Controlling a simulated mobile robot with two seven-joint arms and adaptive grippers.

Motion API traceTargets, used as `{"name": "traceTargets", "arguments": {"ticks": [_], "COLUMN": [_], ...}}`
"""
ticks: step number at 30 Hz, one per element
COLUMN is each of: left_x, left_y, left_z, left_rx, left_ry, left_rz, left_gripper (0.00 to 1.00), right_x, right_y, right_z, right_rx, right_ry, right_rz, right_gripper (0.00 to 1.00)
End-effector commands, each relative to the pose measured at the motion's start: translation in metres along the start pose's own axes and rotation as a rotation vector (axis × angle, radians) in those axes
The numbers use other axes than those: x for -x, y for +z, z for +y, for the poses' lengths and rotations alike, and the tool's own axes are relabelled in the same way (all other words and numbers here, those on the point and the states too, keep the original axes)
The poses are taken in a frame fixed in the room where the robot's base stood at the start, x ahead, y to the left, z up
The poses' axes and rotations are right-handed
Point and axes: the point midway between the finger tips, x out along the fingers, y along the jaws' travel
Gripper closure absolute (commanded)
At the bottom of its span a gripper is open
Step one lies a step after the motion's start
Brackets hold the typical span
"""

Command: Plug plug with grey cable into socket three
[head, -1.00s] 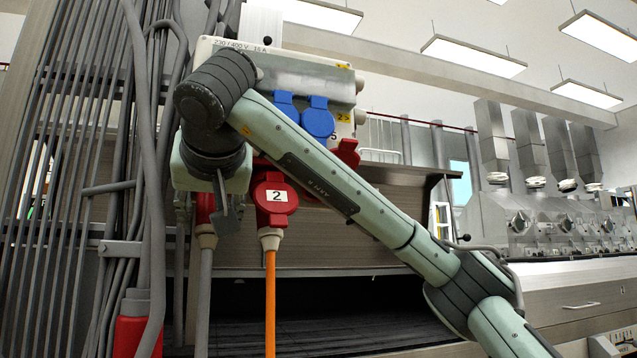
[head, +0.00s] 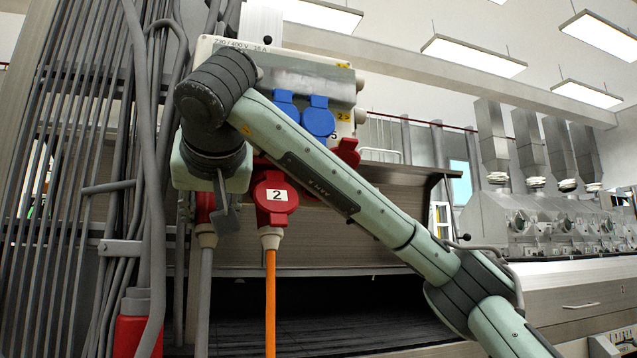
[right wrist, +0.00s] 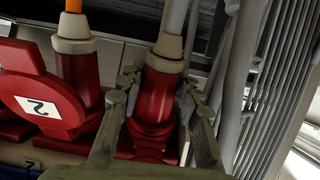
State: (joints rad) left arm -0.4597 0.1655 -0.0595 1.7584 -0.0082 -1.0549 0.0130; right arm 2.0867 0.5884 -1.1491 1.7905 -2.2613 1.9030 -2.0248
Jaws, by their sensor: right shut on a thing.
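The red plug (right wrist: 155,98) with the grey cable (right wrist: 174,18) is between the fingers of my right gripper (right wrist: 157,98) in the right wrist view. The gripper is shut on it. The plug's front end meets a red socket housing; I cannot tell how deep it sits. In the head view the plug (head: 204,212) hangs at the left underside of the socket box (head: 300,75), its cable running straight down. My right gripper (head: 226,205) is partly hidden there by its own wrist. My left gripper is not in view.
A red socket with lid marked 2 (head: 274,195) holds a plug with an orange cable (head: 270,300). Two blue socket lids (head: 317,118) and a red flap (head: 347,153) are farther right. Grey pipes (head: 110,150) stand close on the left, near another red part (head: 133,335).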

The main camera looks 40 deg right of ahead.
Motion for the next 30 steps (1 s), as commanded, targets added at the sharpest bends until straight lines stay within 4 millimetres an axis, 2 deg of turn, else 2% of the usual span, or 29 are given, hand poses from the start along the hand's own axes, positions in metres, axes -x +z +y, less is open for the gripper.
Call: {"name": "traceTargets", "arguments": {"ticks": [30], "left_x": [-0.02], "left_y": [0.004], "left_z": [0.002], "left_rx": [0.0], "left_ry": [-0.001], "left_rz": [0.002], "left_gripper": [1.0], "right_x": [0.0], "right_y": [0.033], "right_z": [0.0], "right_rx": [0.002], "right_ry": [0.0], "right_rz": [-0.002], "right_gripper": [1.0]}}
